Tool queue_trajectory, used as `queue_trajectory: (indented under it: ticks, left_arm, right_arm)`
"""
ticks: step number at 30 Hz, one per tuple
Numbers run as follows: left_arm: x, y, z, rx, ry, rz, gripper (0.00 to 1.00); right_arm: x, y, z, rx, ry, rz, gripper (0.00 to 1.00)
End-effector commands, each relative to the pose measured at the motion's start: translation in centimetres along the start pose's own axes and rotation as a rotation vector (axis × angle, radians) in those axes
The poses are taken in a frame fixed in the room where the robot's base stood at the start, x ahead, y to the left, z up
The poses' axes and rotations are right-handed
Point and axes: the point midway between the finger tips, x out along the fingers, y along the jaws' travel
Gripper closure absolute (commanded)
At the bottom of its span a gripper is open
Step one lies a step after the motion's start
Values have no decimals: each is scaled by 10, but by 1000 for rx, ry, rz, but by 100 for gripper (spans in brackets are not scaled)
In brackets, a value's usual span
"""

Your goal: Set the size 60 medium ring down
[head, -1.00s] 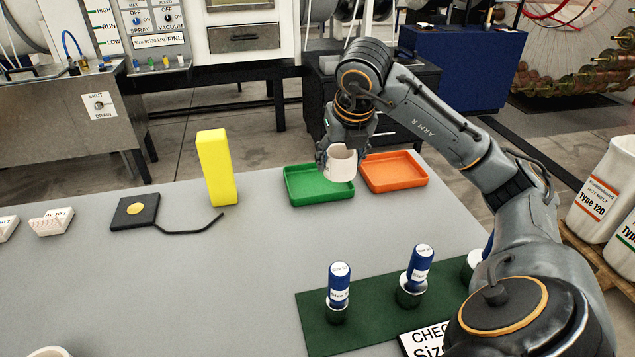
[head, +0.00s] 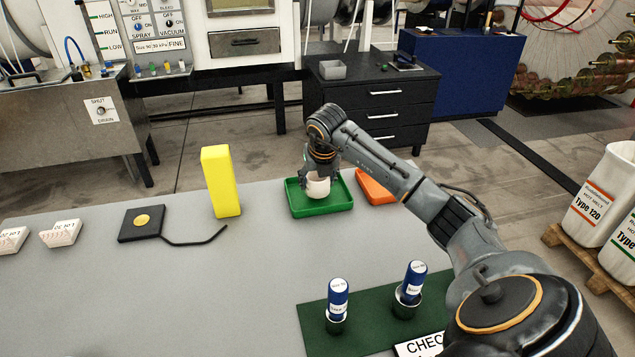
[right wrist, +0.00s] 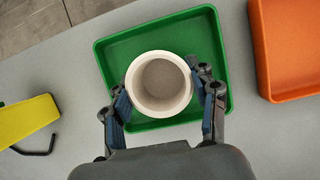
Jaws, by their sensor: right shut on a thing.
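The white ring (head: 318,187) is a short round cup-like piece, and it is at the green tray (head: 342,205). My right gripper (head: 319,174) is shut on it from above, and the ring stays upright between the fingers. In the right wrist view the ring (right wrist: 159,109) sits between the two blue-padded fingertips of the gripper (right wrist: 165,101), within the outline of the green tray (right wrist: 112,65). I cannot tell whether its underside touches the tray floor. No size marking on the ring is legible. My left gripper is out of view.
An orange tray (head: 372,188) stands just right of the green one. A yellow block (head: 221,182) stands upright to the left, near a black pad (head: 140,224) with a bent cable.

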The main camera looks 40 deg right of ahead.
Motion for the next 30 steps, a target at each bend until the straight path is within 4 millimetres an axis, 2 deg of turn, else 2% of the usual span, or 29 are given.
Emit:
queue_trajectory:
  ticks: [1, 4, 13, 14, 17, 26, 30]
  left_arm:
    - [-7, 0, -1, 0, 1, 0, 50]
    - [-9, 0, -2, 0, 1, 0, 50]
    - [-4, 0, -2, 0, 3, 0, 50]
    - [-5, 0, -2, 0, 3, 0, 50]
    - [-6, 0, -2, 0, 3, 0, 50]
    - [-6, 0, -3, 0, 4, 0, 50]
    - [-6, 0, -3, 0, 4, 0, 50]
  right_arm:
    - [5, 0, -4, 0, 5, 1, 79]
    - [14, 0, -6, 0, 1, 0, 79]
    - [18, 0, -7, 0, -1, 0, 79]
    - [17, 0, -7, 1, -1, 1, 38]
    - [16, 0, -7, 1, 0, 1, 19]
    - [16, 0, -7, 1, 0, 1, 19]
    - [9, 0, -6, 0, -2, 1, 19]
